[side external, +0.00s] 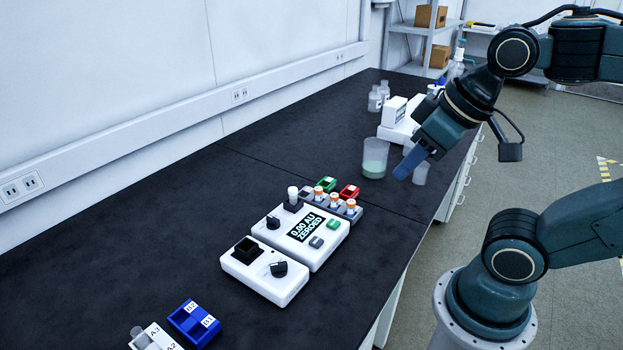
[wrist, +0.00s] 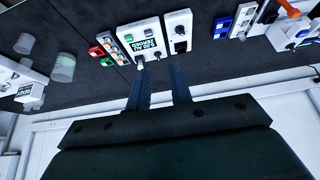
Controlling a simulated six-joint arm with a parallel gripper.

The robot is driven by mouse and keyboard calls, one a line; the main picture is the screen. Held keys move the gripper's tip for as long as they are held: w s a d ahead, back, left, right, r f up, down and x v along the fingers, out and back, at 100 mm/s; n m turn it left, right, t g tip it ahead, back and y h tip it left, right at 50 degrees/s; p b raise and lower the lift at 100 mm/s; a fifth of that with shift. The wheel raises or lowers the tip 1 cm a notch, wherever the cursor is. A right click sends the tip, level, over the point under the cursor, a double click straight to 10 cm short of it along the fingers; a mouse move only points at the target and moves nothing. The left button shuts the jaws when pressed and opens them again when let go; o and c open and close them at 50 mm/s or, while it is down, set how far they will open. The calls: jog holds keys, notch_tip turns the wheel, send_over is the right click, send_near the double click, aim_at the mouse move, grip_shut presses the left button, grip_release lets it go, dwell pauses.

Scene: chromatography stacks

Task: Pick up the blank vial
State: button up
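A vial with a white cap (side external: 292,194) stands upright in the back left of the white reader (side external: 328,240), whose display says "0.00 AU ZEROED". I take it to be the blank vial, but I can read no label on it. It also shows in the wrist view as a small white top (wrist: 140,62), near one fingertip in the picture. Several orange-capped vials (side external: 335,199) stand in a grey rack beside the reader. My gripper (side external: 407,168) is raised over the bench's right side, apart from the vials. In the wrist view its two fingers (wrist: 159,72) are spread with nothing between them.
A white device with a black square well (side external: 247,250) sits beside the reader. Green (side external: 327,184) and red (side external: 350,191) trays lie behind the rack. A beaker of pale green liquid (side external: 374,165) stands near my gripper. A blue holder (side external: 195,323) is at the front. The bench's left side is clear.

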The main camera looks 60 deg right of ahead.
jog(key=o, duration=0.5)
jog(key=shift+w, duration=0.1)
jog(key=w+d+r+m+g, duration=0.1)
jog(key=w+d+m, duration=0.1)
jog(key=w+m, duration=0.5)
jog(key=w+d+m+g, duration=0.2)
jog(key=w+d+m, duration=0.1)
jog(key=w, duration=0.9)
jog(key=w+d+f+m+g, duration=0.1)
jog(key=w+d+f+m, duration=0.2)
jog(key=w+f, duration=0.2)
jog(key=w+d+f+m, duration=0.3)
jog(key=w+f, duration=0.1)
jog(key=w, duration=0.1)
jog(key=w+d+f+m+g, duration=0.1)
jog(key=w+d+f+m, duration=0.1)
jog(key=w+f, duration=0.3)
jog(key=shift+w+d+f+m+g, duration=0.15)
jog(key=shift+d+f+m+g, duration=0.2)
jog(key=shift+m, duration=0.25)
